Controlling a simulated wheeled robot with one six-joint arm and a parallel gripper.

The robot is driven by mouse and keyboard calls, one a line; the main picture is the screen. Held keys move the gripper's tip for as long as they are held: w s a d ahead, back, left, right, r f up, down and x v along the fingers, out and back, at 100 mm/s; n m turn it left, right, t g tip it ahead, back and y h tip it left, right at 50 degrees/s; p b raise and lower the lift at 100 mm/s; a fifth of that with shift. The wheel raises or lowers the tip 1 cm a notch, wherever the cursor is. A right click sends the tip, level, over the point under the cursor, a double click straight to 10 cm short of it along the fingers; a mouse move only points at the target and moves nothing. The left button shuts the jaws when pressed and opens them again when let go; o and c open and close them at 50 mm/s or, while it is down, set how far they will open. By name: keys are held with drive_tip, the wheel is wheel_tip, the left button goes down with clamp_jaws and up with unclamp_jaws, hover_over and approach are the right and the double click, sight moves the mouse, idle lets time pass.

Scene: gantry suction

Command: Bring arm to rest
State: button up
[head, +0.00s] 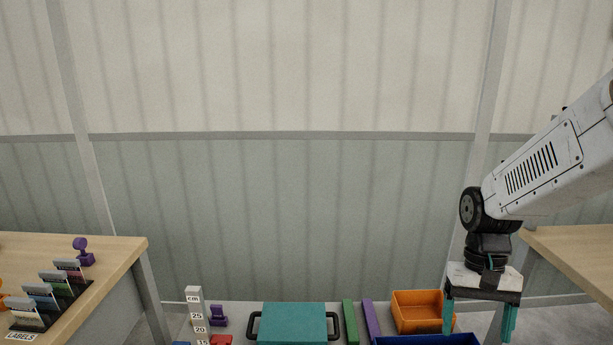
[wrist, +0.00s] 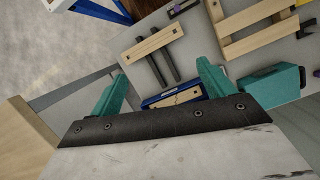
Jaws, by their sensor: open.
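My gripper (head: 478,322) hangs at the right of the head view, pointing down, with its teal fingers spread apart and nothing between them. It is beside the orange bin and above the right end of the blue bin. In the wrist view my gripper (wrist: 160,90) also shows open and empty, with a wide gap between the two teal fingers. My arm reaches in from the right edge of the head view.
A low grey surface holds a teal case (head: 294,322), green bar (head: 350,322), purple bar (head: 372,320), orange bin (head: 416,310) and blue bin (head: 425,340). Wooden tables stand left (head: 120,252) and right (head: 575,250). The wrist view shows a wooden frame (wrist: 255,28).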

drive_tip(key=s+a+r+n+t, duration=0.1)
drive_tip(key=s+a+r+t, duration=0.1)
drive_tip(key=s+r, duration=0.4)
drive_tip(key=s+a+r+n+t, duration=0.1)
drive_tip(key=s+r+n+t, duration=0.1)
drive_tip(key=s+r, duration=0.3)
drive_tip(key=shift+s+a+r+t, duration=0.35)
drive_tip(key=shift+s+r+t, duration=0.05)
drive_tip(key=shift+s, duration=1.45)
